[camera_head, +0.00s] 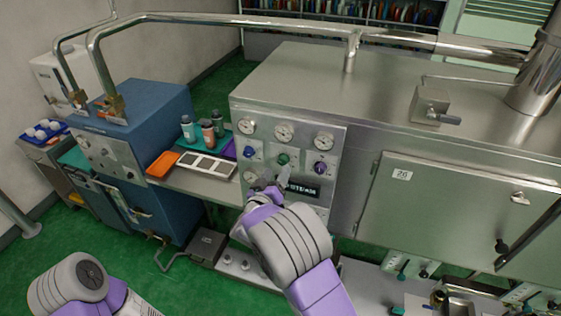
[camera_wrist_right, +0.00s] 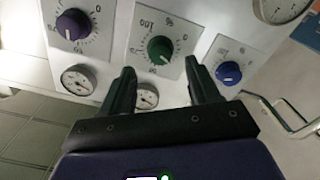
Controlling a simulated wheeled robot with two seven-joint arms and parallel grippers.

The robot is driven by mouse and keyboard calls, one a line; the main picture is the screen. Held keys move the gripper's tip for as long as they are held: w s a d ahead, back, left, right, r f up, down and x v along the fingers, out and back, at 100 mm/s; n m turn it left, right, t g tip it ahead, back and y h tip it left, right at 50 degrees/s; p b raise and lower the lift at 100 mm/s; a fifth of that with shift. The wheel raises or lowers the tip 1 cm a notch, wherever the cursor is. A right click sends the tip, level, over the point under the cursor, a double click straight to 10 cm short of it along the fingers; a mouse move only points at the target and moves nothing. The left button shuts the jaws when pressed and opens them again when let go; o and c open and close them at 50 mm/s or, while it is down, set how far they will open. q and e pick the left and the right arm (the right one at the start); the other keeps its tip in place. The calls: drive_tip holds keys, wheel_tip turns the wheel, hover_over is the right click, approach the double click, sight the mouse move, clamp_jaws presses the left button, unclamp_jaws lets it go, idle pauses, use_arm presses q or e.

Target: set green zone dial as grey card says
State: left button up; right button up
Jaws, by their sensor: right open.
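The green dial (camera_head: 283,158) is on the steel panel, in the middle of a row of three dials. In the right wrist view the green dial (camera_wrist_right: 160,50) sits on a white plate with a printed scale; I cannot read its setting for certain. My right gripper (camera_head: 281,178) is open just in front of the panel, below the green dial. In the right wrist view its two fingertips (camera_wrist_right: 161,70) flank the dial's lower side, with nothing held; contact cannot be told. I cannot pick out a grey card for certain. My left arm shows at lower left, its gripper out of view.
A purple dial (camera_wrist_right: 73,25) and a blue dial (camera_wrist_right: 229,73) flank the green one. Round gauges (camera_head: 284,132) line the panel above, and a black display (camera_head: 303,189) is below. A tray with pale cards (camera_head: 206,164) and several bottles (camera_head: 208,133) stand left of the panel.

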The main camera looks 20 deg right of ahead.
sight(282, 162)
drive_tip(key=x, duration=0.4)
drive_tip(key=shift+w+d, duration=0.25)
drive_tip(key=shift+w, duration=0.1)
drive_tip(key=shift+c, duration=0.2)
drive_tip(key=c, duration=1)
